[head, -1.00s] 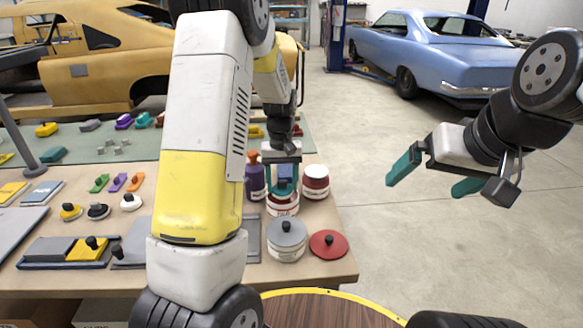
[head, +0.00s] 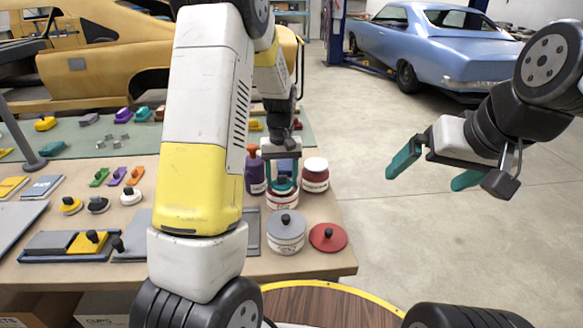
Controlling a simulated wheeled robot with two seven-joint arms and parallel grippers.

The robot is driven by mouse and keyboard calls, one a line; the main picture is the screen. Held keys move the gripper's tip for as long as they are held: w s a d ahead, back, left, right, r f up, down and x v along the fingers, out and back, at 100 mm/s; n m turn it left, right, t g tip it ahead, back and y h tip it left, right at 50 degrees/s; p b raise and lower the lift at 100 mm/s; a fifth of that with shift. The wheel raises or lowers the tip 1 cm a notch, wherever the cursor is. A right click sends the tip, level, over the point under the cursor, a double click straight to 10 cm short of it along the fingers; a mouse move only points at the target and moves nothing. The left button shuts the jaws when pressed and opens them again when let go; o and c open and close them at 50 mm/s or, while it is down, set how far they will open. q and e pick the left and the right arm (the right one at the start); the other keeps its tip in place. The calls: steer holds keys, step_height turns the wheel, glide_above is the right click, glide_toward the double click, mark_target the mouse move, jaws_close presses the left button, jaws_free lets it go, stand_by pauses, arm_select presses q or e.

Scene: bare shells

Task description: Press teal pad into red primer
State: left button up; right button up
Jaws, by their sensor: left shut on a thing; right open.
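My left gripper (head: 283,181) is at the back right of the work table, pointing down. It is shut on the small round teal pad (head: 282,185), which is partly hidden between its fingers. The pad is at the mouth of an open jar (head: 282,200) with a white label and red markings, which looks like the red primer. I cannot tell how deep the pad sits or whether it touches the primer. A red lid with a dark knob (head: 328,237) lies in front, to the right. My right gripper (head: 435,172) is open and empty over the floor at the right.
A grey-lidded jar (head: 286,232) stands just in front of the open jar. A dark red jar with a white top (head: 315,175) is at its right, a purple bottle (head: 255,175) at its left. Round knobbed pads (head: 98,205) and sanding blocks (head: 88,242) lie left.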

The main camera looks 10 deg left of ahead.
mark_target(282, 175)
arm_select(q)
steer(key=shift+f, duration=0.5)
stand_by(1.1)
steer(key=shift+r, duration=3.6)
